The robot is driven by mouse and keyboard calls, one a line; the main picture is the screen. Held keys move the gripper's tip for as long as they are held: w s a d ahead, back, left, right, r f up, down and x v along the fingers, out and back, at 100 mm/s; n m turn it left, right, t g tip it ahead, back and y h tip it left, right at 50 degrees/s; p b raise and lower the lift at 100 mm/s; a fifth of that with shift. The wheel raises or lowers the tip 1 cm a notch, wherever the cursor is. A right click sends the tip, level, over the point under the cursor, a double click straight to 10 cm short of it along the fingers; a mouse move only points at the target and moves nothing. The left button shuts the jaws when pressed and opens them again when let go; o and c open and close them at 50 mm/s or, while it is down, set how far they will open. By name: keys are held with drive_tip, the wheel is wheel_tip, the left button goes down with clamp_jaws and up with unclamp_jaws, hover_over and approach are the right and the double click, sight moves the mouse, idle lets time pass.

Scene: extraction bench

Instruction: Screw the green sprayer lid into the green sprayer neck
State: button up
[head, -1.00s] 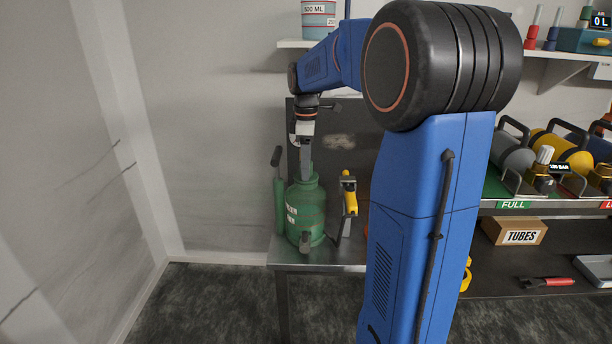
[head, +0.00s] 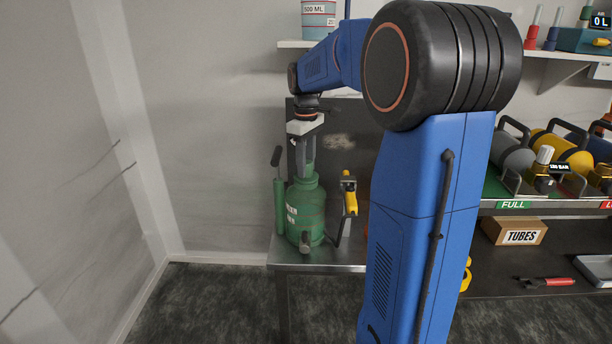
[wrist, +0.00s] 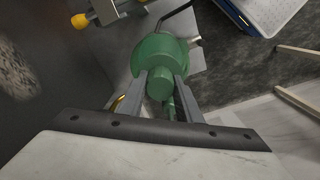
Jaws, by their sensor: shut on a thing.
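The green sprayer (head: 306,208) stands upright on the left end of the metal bench, and its round body shows in the wrist view (wrist: 152,48). My gripper (head: 304,172) points straight down over its neck. The gripper is shut on the green sprayer lid (wrist: 160,84), a green cylinder between the two grey fingers in the wrist view. The lid is in line with the neck, at the top of the sprayer. The neck opening and any thread are hidden, so I cannot tell how deep the lid sits.
A green pump tube with a dark handle (head: 277,190) stands at the sprayer's left. A yellow-handled tool (head: 349,195) on a stand is close at its right. A dark panel (head: 340,140) rises behind. The bench's front edge (head: 320,268) is just before the sprayer.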

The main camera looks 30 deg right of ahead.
drive_tip(key=m, duration=0.4)
drive_tip(key=shift+m, duration=0.4)
drive_tip(key=m, duration=0.5)
drive_tip(key=shift+m, duration=0.4)
drive_tip(key=m, duration=0.5)
drive_tip(key=shift+m, duration=0.4)
drive_tip(key=m, duration=0.5)
drive_tip(key=shift+m, duration=0.3)
drive_tip(key=o, duration=1.2)
drive_tip(key=shift+o, duration=0.2)
